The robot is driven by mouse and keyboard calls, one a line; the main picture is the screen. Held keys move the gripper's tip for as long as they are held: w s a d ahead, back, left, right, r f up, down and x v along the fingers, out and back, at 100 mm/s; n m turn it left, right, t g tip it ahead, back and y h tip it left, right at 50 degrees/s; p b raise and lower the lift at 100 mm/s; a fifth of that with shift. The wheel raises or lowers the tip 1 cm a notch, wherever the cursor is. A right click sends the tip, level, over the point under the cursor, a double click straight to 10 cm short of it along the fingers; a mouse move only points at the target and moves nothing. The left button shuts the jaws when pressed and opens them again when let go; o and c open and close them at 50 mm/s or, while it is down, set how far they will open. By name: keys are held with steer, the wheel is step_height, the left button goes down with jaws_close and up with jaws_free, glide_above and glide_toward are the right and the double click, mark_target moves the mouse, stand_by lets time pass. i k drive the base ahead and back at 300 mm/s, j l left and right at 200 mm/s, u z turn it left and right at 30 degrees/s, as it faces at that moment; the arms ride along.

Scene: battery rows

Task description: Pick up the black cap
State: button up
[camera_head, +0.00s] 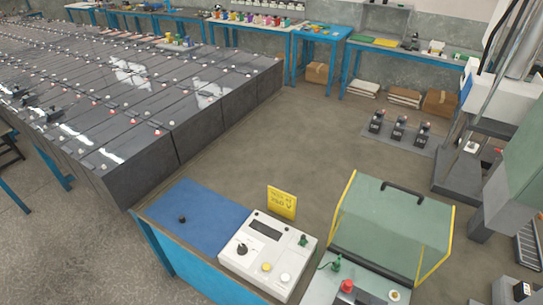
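A small black piece (182,219), which looks like the black cap, stands on the blue mat (205,207) at the left end of the blue workbench in the lower middle. Bare mat surrounds it and nothing touches its sides. It is too small to make out its details. My gripper does not show in this view.
A white control box (268,255) with knobs stands right of the mat, with a yellow sign (282,202) behind it. A clear, yellow-edged cover (392,228) is farther right. Dark battery rows (140,110) fill the left. Open floor (270,130) lies behind the bench.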

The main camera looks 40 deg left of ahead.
mark_target(182, 219)
steer(key=u, duration=2.55)
steer(key=i+j+z, duration=0.1)
steer(key=i+j, duration=0.4)
steer(key=i, duration=0.2)
steer(key=i+j+z, duration=0.1)
steer(key=i+j, duration=0.4)
steer(key=i, duration=0.15)
